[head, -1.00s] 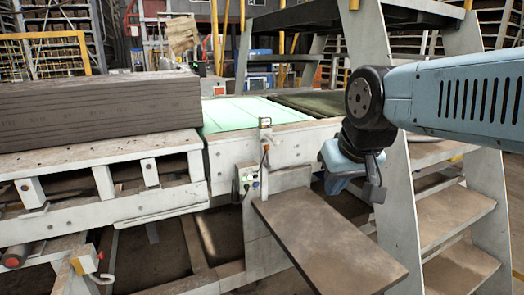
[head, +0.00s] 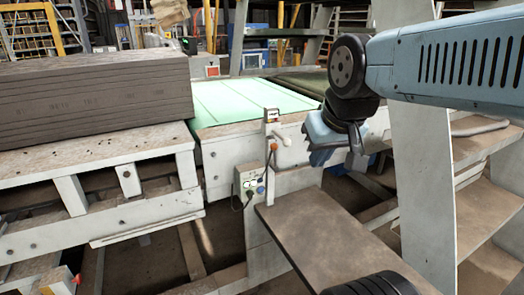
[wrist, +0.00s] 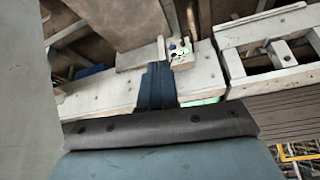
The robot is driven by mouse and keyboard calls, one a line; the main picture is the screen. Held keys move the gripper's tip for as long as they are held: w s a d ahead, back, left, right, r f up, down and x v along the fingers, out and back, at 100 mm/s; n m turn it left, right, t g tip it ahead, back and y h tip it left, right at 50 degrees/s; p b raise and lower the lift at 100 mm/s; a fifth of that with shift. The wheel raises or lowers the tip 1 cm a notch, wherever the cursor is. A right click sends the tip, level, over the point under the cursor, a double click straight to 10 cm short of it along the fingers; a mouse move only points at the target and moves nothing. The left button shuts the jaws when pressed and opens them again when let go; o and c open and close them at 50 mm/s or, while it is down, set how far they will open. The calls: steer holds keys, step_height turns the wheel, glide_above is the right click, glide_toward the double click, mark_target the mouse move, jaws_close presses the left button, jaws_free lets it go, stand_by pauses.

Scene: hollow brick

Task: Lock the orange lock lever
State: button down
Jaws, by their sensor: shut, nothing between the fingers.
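A small lever with an orange tip (head: 273,147) stands by the corner of the grey machine frame in the head view. It rises above a pale control box (head: 247,184) with a green light and a blue knob. The control box also shows in the wrist view (wrist: 181,55), upper middle; I cannot make out the orange tip there. My gripper (head: 318,157) is right of the lever in the head view, apart from it in the picture. Its blue fingers (wrist: 157,70) are shut and empty. How far they are from the lever in depth is unclear.
A brown plank step (head: 325,240) juts out below the box. A stack of grey boards (head: 95,95) lies on the left bench. A green panel (head: 235,103) lies behind the lever. Grey stairs (head: 425,190) stand close on the right.

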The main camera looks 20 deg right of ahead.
steer(key=shift+w, duration=0.1)
steer(key=w+a+f+n+h, duration=0.2)
steer(key=w+f+n, duration=0.1)
steer(key=w, duration=0.5)
steer(key=w+a+f+n+t+h, duration=0.1)
steer(key=w+a+f+n+h, duration=0.1)
steer(key=w, duration=0.6)
steer(key=w+a+f+n+h, duration=0.2)
steer(key=w+a+f+n, duration=0.2)
steer(key=w, duration=0.4)
steer(key=shift+f+n+t+h, duration=0.3)
steer(key=shift+f+n, duration=0.4)
steer(key=shift+f, duration=0.25)
steer(key=w+d+r+x, duration=0.1)
steer(key=r+x, duration=0.1)
steer(key=x, duration=1)
steer(key=shift+w+d+f, duration=0.2)
steer(key=shift+w+d, duration=0.1)
steer(key=shift+d, duration=0.1)
